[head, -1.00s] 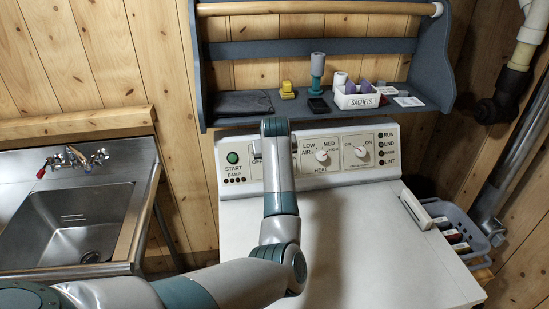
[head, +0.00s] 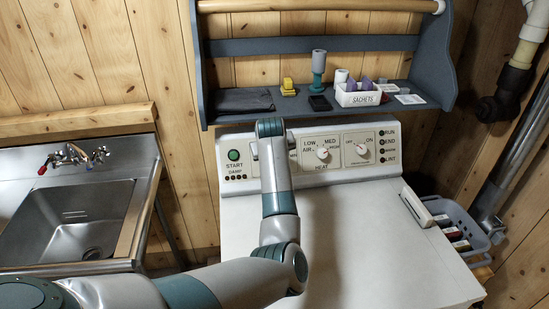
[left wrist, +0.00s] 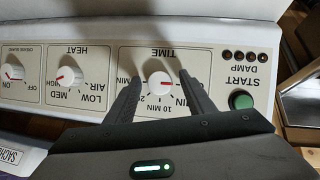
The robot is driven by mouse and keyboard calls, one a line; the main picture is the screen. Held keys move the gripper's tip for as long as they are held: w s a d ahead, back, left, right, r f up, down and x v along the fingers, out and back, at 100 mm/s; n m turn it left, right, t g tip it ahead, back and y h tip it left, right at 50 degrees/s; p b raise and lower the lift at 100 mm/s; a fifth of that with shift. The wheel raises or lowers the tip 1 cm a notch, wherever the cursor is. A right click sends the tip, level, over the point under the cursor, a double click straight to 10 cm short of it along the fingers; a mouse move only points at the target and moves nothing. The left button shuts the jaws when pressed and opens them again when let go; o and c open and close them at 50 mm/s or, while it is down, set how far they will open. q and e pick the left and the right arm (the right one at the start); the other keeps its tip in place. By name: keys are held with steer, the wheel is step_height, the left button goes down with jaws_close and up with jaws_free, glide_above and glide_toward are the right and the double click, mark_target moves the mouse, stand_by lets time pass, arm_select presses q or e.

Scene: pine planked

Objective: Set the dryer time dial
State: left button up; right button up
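The time dial (left wrist: 161,84) is a round white knob with a red mark on the dryer's control panel (left wrist: 100,75), which appears upside down in the left wrist view. The red mark faces left in that view. My left gripper (left wrist: 160,78) is open, with one finger on each side of the dial and a visible gap to it. Whether the fingers are level with the knob in depth is hard to tell. In the head view my left forearm and wrist (head: 271,128) hide the time dial and the fingers. My right gripper is not in view.
The heat dial (head: 322,153), the off/on dial (head: 361,150) and the green start button (head: 233,155) are on the same panel. A blue shelf (head: 225,105) with a sachets box (head: 358,99) hangs above. A sink (head: 75,215) stands left, a grey basket (head: 463,225) right.

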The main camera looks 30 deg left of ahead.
arm_select(q)
steer(key=shift+r, duration=0.15)
steer(key=b+v, duration=0.6)
steer(key=v, duration=1.1)
steer(key=shift+s, duration=0.1)
